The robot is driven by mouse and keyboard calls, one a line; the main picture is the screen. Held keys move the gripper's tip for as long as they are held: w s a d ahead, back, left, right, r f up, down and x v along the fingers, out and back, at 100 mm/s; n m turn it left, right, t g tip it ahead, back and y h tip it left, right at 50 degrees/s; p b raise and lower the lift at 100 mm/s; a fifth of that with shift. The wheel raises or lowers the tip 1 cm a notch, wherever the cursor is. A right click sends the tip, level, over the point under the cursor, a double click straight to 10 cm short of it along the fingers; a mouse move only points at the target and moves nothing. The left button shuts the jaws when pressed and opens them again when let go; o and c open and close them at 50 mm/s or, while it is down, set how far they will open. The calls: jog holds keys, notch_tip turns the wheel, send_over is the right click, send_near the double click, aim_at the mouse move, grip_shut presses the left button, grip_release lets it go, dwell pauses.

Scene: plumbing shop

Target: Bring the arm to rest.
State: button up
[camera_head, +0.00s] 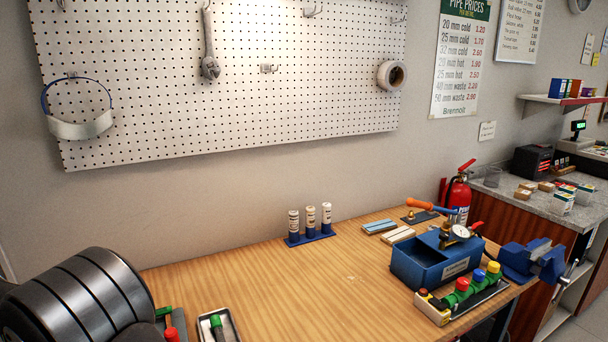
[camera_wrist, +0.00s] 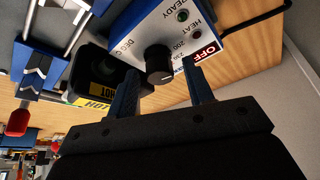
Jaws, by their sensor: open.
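My gripper (camera_wrist: 158,68) shows in the wrist view, its two blue fingers apart with nothing held between them. A black knob (camera_wrist: 159,66) on a white and blue control box (camera_wrist: 190,30) appears between the fingertips in the picture. I cannot tell how far the fingertips are from the knob or whether they touch it. The box face carries READY and HEAT lamps and a red OFF label. A black part with a yellow HOT label (camera_wrist: 96,103) lies left of the fingers. My gripper is not visible in the head view.
The wooden bench (camera_head: 270,285) has clear room in its middle. A blue tray with a gauge (camera_head: 430,265), a row of coloured valves (camera_head: 462,294) and a blue vise (camera_head: 533,260) stand at its right. Three bottles (camera_head: 310,220) stand at the back near the wall pegboard (camera_head: 150,120).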

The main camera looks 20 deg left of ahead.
jog(key=n+y, duration=0.1)
jog(key=n, duration=0.3)
jog(key=shift+w+d+g, duration=0.1)
jog(key=shift+d+g, duration=0.05)
jog(key=shift+g, duration=0.25)
jog(key=shift+n+g+y, duration=0.5)
jog(key=shift+n+y, duration=0.1)
jog(key=shift+n, duration=1.3)
